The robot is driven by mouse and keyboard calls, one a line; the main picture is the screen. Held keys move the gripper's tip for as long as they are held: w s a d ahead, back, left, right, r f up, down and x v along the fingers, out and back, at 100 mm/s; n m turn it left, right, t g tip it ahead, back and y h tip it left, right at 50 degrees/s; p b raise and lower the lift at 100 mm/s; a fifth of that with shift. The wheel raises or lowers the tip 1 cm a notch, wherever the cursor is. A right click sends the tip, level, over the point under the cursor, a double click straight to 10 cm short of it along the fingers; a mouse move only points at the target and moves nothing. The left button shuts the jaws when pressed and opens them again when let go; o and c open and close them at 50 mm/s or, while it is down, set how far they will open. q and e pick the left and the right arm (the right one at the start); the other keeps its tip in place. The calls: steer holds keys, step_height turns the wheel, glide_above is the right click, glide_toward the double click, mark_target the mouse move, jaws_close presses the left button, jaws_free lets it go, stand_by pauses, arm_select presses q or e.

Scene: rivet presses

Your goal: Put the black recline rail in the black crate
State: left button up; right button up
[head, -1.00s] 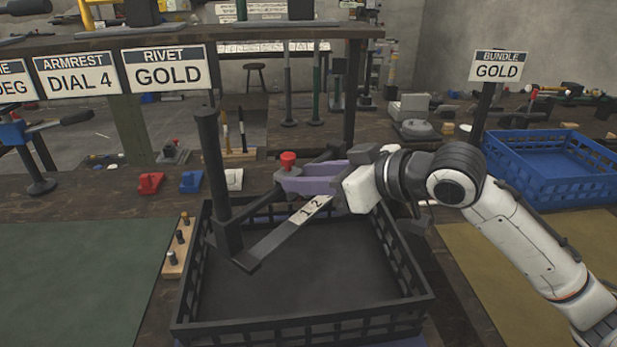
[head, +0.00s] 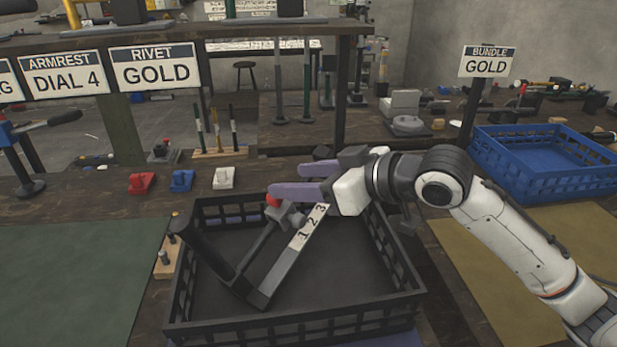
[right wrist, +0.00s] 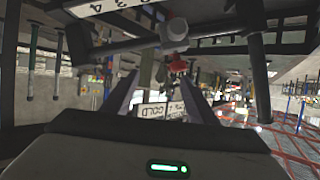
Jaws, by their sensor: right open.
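The black recline rail (head: 284,266) is inside the black crate (head: 295,331), within its walls. It has a long dark handle, a white number strip, a grey joint and a red knob. Its handle leans toward the crate's left wall, and its lower corner is low near the crate floor. My right gripper (head: 285,182) has two purple fingers, open, just above the rail's knob end at the crate's far side. In the right wrist view the rail's grey joint (right wrist: 173,35) shows above the spread fingers, with nothing between them. Whether the rail fully rests on the crate floor is unclear.
A blue crate (head: 545,185) stands at the right. Red, blue and white small blocks (head: 182,180) lie behind the black crate. A wooden peg strip (head: 165,262) is at its left. A green mat (head: 80,275) is clear; sign boards stand behind.

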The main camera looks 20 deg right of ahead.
steer(key=shift+r, duration=0.45)
steer(key=b+v, duration=0.1)
steer(key=v, duration=1.1)
steer(key=shift+b, duration=0.35)
